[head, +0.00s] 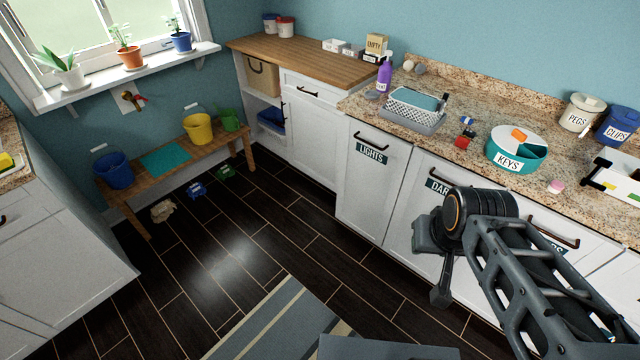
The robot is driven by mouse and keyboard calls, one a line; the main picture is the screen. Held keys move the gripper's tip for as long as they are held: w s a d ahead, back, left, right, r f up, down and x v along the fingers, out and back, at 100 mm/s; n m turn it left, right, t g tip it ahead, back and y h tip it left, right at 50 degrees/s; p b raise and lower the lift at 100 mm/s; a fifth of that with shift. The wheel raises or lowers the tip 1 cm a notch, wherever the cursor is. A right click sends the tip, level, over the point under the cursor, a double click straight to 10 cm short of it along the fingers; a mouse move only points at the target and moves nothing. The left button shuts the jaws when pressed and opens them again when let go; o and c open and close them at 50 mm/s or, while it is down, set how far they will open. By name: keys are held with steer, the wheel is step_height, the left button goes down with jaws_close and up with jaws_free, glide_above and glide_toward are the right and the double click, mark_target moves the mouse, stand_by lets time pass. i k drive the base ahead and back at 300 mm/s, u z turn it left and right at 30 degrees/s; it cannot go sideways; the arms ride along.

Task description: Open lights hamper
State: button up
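The lights hamper (362,190) is a white front panel under the granite counter, with a dark label reading LIGHTS. It looks shut, flush with the cabinet row. Its dark bar handle (371,137) runs across the top, above the label. My gripper (440,293) hangs at the end of my arm, in front of the panel labelled DAR…, to the right of and below the lights hamper. It is apart from the handle. The fingers are small and dark, partly hidden by the arm, so their opening cannot be told.
The neighbouring dark-label hamper (412,225) is partly behind my arm. Dark floor (290,240) is clear before the lights hamper. A striped rug (275,320) lies nearer. A wooden bench (185,160) with buckets stands left. A dish rack (410,112) and teal keys tray (515,152) stand on the counter.

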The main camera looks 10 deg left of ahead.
mark_target(373, 161)
steer(key=u, duration=0.4)
steer(key=i, duration=1.1)
steer(key=u, duration=0.95)
